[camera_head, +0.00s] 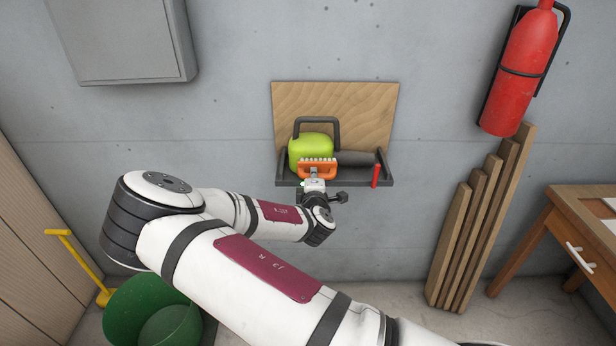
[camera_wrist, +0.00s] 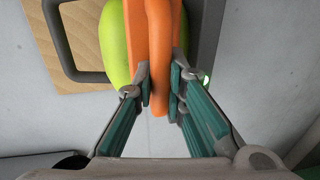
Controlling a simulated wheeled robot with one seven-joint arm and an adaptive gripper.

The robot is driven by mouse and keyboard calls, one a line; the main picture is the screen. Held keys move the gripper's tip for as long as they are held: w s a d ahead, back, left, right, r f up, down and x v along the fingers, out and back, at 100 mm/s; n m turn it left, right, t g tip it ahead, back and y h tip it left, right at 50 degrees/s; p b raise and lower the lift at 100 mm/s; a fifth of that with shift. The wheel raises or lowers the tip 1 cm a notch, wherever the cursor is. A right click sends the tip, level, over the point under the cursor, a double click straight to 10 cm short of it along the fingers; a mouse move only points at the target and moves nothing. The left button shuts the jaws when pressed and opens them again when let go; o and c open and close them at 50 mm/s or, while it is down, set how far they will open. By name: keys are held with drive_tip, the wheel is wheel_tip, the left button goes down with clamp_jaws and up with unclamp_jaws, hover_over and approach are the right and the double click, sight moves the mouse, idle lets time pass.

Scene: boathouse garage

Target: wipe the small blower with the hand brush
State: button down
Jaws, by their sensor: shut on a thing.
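The small blower (camera_head: 309,146) has a lime-green body, a dark handle on top and a dark nozzle to the right. It sits on a dark wall shelf (camera_head: 285,183). The orange hand brush (camera_head: 318,171) with pale bristles is in front of the blower's body. In the wrist view the orange brush (camera_wrist: 159,60) overlaps the green blower (camera_wrist: 115,45); I cannot tell whether they touch. My gripper (camera_wrist: 159,88) is shut on the brush's orange handle. In the head view my gripper (camera_head: 314,183) is just below the brush at the shelf's front.
A red-handled tool (camera_head: 376,175) is at the shelf's right end. A wooden board (camera_head: 360,110) backs the shelf. A fire extinguisher (camera_head: 522,65), leaning planks (camera_head: 480,225) and a wooden table (camera_head: 560,215) are right. A green bin (camera_head: 150,305) is lower left.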

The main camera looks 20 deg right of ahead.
drive_tip(key=shift+s+d+p, duration=0.2)
drive_tip(key=shift+d+p, duration=0.15)
drive_tip(key=shift+d, duration=0.55)
drive_tip(key=shift+a, duration=0.1)
drive_tip(key=w+a+b, duration=0.1)
drive_tip(key=w+a, duration=0.1)
drive_tip(key=a, duration=0.5)
drive_tip(key=shift+w, duration=0.3)
drive_tip(key=shift+a, duration=0.1)
drive_tip(key=shift+a, duration=0.1)
drive_tip(key=shift+d+f+p+v, duration=0.15)
drive_tip(key=shift+p+v, duration=0.3)
drive_tip(key=shift+v, duration=0.5)
drive_tip(key=shift+f+p+v, duration=0.25)
drive_tip(key=shift+p+v, duration=0.2)
drive_tip(key=shift+v, duration=0.55)
drive_tip(key=shift+d+f+p+v, duration=0.15)
drive_tip(key=shift+p+v, duration=0.3)
drive_tip(key=shift+v, duration=0.5)
drive_tip(key=shift+s+a, duration=0.1)
drive_tip(key=shift+s, duration=0.1)
